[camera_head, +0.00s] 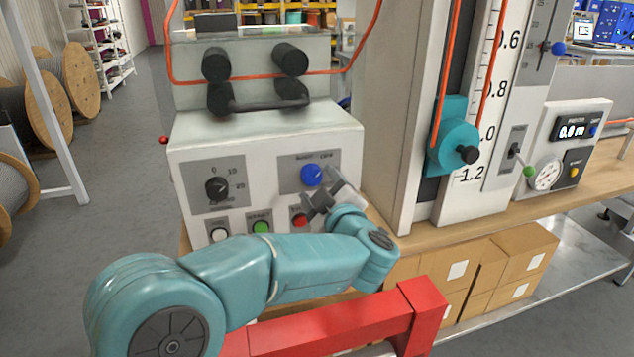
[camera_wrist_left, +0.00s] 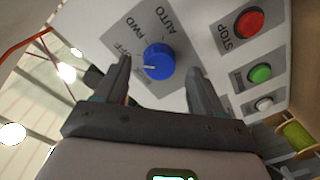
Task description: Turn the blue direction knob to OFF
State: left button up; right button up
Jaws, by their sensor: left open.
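The blue direction knob (camera_head: 312,174) sits on a grey plate at the right of the white control box front. In the left wrist view the knob (camera_wrist_left: 158,60) lies between my open fingers, with space visible on both sides. Its white pointer mark points left there, toward the left finger. The labels FWD and AUTO show around it, and a label ending in FF is partly hidden by that finger. My left gripper (camera_head: 313,205) is just below the knob in the head view, open and empty. Contact with the knob is not visible. My right gripper is out of view.
A black dial (camera_head: 217,189) sits left of the knob. White, green (camera_head: 261,227) and red (camera_head: 299,219) buttons are below; the red one is close to my gripper. Black rollers with an orange cable (camera_head: 250,74) top the box. A teal gauge slider (camera_head: 453,140) stands right.

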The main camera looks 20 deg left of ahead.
pick_arm(q)
jog(key=v, duration=1.3)
jog(key=shift+s, duration=0.25)
